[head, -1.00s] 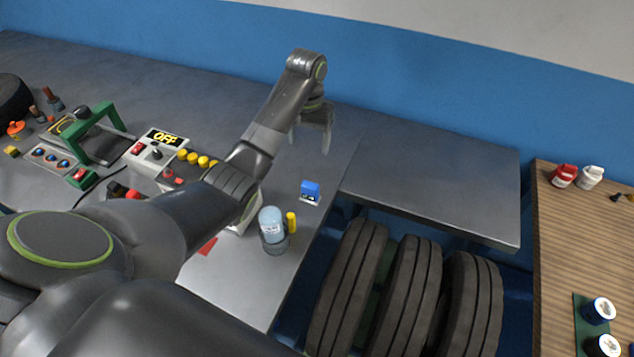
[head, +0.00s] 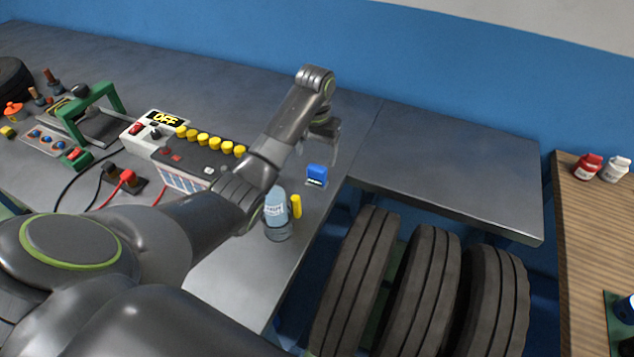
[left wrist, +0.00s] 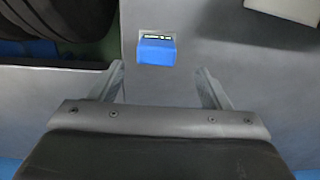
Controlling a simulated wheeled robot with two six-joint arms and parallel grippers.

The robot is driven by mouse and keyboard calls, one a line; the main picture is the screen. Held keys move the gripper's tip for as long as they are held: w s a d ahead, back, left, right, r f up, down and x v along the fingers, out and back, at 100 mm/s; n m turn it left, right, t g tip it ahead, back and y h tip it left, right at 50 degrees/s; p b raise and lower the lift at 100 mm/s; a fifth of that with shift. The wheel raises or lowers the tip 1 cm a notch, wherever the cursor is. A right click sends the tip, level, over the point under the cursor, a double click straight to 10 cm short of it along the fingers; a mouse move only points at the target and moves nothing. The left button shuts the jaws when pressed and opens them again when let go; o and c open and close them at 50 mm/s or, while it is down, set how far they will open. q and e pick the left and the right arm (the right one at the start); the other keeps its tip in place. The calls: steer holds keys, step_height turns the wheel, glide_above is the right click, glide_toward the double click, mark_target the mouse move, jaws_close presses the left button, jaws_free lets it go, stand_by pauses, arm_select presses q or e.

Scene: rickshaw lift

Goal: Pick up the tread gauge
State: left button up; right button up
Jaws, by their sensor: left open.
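The tread gauge looks to be the small blue block (head: 317,176) with a pale display strip, near the right edge of the grey bench. In the left wrist view the blue tread gauge (left wrist: 157,51) lies flat, ahead of the fingertips and between their lines. My left gripper (head: 320,148) is open and empty, just beyond the gauge in the head view. Its two fingers also show in the left wrist view (left wrist: 160,78), apart from the gauge. My right gripper is not in view.
A clear bottle (head: 276,212) and a yellow cylinder (head: 296,206) stand near the gauge. A box with yellow knobs (head: 205,168) is left of it. Several tires (head: 428,285) stand below the bench edge. The bench at right (head: 450,180) is bare.

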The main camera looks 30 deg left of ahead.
mark_target(317, 167)
arm_select(q)
steer(key=shift+f, duration=0.45)
steer(key=f, duration=0.1)
steer(key=f+p, duration=0.1)
steer(key=f, duration=0.3)
steer(key=shift+s+d, duration=0.2)
steer(key=shift+d, duration=0.1)
steer(key=shift+f, duration=0.2)
steer(key=c, duration=1.1)
step_height(317, 167, up, 8)
steer(key=shift+w+f+b, duration=0.1)
steer(key=shift+b, duration=0.3)
steer(key=shift+r+p, duration=0.7)
steer(key=shift+r, duration=0.5)
